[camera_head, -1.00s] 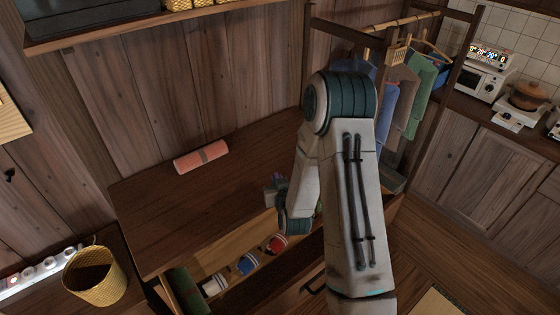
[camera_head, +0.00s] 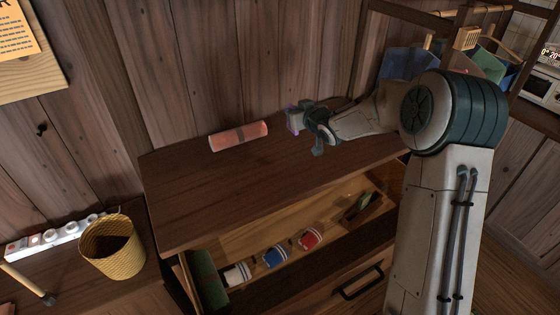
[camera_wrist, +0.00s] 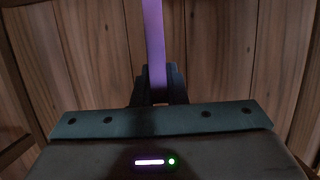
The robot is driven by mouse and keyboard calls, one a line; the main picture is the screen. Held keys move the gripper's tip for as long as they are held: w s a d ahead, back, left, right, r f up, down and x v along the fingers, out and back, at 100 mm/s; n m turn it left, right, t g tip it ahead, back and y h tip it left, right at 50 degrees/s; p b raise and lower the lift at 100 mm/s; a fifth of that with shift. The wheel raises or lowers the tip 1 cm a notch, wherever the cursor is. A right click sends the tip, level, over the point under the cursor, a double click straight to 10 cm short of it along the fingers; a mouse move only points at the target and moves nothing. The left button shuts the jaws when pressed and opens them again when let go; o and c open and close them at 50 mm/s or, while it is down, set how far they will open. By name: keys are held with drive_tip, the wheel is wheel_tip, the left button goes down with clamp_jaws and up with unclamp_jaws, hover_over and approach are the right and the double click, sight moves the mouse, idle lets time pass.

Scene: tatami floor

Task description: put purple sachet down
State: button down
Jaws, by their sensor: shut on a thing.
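My gripper (camera_head: 300,119) is above the dark wooden top of the dresser (camera_head: 215,190), near the wall. It is shut on the purple sachet, which shows as a narrow purple strip (camera_wrist: 155,45) standing up between the fingers in the wrist view. In the head view only a small bit of purple shows at the fingertips, and the rest of the sachet is hidden. The sachet appears clear of the dresser top, though the exact height is hard to tell.
The dresser top's front left is clear.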

drive_tip(key=shift+w+a+r, duration=0.25)
drive_tip(key=shift+r, duration=0.15)
drive_tip(key=shift+a+r, duration=0.1)
drive_tip(key=shift+a, duration=0.15)
hover_over(259, 164)
wheel_tip(259, 164, down, 7)
drive_tip(key=shift+s+a+f+p, duration=0.1)
drive_tip(key=shift+f+p, duration=0.3)
drive_tip(key=shift+f, duration=1.45)
drive_tip(key=shift+f, duration=0.15)
drive_tip(key=c, duration=1.5)
unclamp_jaws()
drive_tip(key=shift+o, duration=0.2)
drive_tip(key=b+v, duration=0.2)
drive_tip(key=v, duration=1)
